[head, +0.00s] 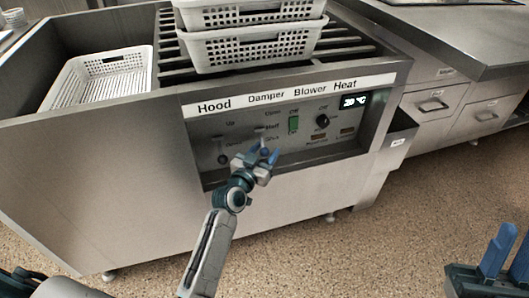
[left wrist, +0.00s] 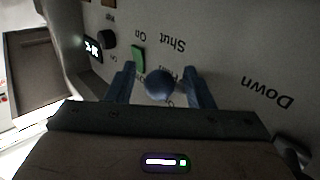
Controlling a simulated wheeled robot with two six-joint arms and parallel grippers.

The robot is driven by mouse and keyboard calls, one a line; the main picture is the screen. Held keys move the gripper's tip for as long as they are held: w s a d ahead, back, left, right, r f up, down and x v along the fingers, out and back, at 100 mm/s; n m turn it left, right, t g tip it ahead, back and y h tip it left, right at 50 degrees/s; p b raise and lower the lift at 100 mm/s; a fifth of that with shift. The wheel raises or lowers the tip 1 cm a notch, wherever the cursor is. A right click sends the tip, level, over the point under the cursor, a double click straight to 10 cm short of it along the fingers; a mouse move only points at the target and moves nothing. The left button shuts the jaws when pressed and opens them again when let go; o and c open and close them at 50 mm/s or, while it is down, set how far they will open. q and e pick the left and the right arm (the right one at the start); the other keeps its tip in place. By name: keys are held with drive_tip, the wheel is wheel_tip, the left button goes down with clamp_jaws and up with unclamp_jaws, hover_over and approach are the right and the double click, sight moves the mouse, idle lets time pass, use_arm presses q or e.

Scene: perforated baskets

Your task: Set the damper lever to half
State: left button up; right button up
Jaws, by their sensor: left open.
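The damper lever shows in the left wrist view as a round dark blue-grey knob (left wrist: 160,86) between my left fingers. My left gripper (left wrist: 160,72) is open, one finger on each side of the knob, and I see no clear grip on it. In the head view my left gripper (head: 263,151) is in front of the Damper column of the control panel (head: 345,148), below the Half and Shut labels. It hides part of the lever there, so I cannot tell the lever's exact setting. My right gripper (head: 516,235) is at the lower right, fingers apart, away from the panel.
The hood lever (head: 222,159) is left of my left gripper. The green blower switch (head: 293,125) and black heat knob (head: 322,121) are close on its right. White perforated baskets (head: 250,50) stand on the slatted top. The floor in front is clear.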

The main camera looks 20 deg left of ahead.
use_arm(q)
drive_tip(key=shift+c, duration=0.4)
clamp_jaws()
